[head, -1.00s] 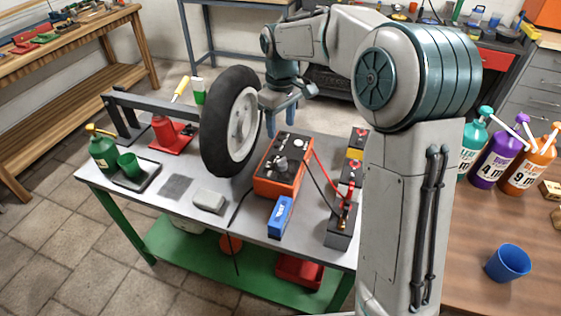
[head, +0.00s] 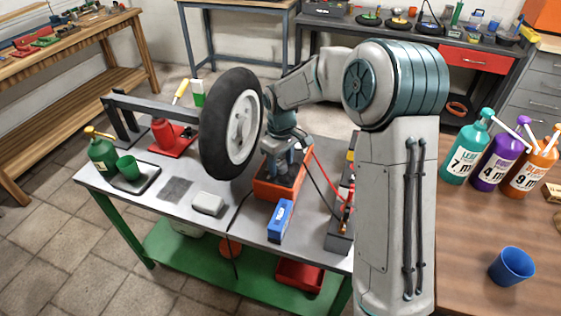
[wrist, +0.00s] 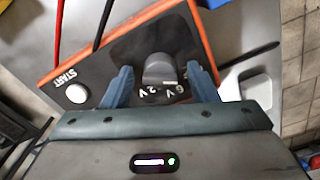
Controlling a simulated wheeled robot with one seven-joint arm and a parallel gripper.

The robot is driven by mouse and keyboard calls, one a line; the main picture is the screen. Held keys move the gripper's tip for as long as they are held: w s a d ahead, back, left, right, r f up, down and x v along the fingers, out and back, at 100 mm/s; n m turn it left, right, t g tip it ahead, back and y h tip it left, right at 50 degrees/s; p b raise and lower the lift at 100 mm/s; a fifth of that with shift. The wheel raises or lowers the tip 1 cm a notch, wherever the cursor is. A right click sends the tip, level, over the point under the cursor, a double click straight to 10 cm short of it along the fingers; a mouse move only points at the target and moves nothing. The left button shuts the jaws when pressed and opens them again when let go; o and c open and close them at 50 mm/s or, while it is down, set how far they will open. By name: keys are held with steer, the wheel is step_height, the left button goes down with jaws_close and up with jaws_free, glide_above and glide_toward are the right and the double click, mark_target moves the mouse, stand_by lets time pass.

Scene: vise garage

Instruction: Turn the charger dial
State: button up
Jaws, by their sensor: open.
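The orange charger (head: 266,192) sits on the metal table, with a black top panel. In the wrist view the panel (wrist: 120,50) carries a grey rounded dial (wrist: 159,68) with voltage markings beside it and a white START button (wrist: 77,93). My gripper (head: 279,172) is lowered over the charger in the head view and hides most of its top. In the wrist view my gripper (wrist: 160,74) is open, with one blue finger on each side of the dial. Gaps show between fingers and dial; contact is not visible.
A wheel (head: 232,124) stands upright close to the left of my gripper. A blue box (head: 280,220) lies in front of the charger, and a grey block (head: 208,203) to its left. Red and black cables run right to the batteries (head: 341,232).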

steer(key=c, duration=1)
steer(key=shift+o, duration=0.2)
steer(key=shift+m, duration=0.3)
steer(key=m, duration=0.5)
steer(key=shift+m+b, duration=0.3)
steer(key=shift+b, duration=0.05)
steer(key=m, duration=0.5)
steer(key=shift+r, duration=0.1)
steer(key=shift+m, duration=0.4)
steer(key=o, duration=1)
steer(key=shift+c, duration=0.2)
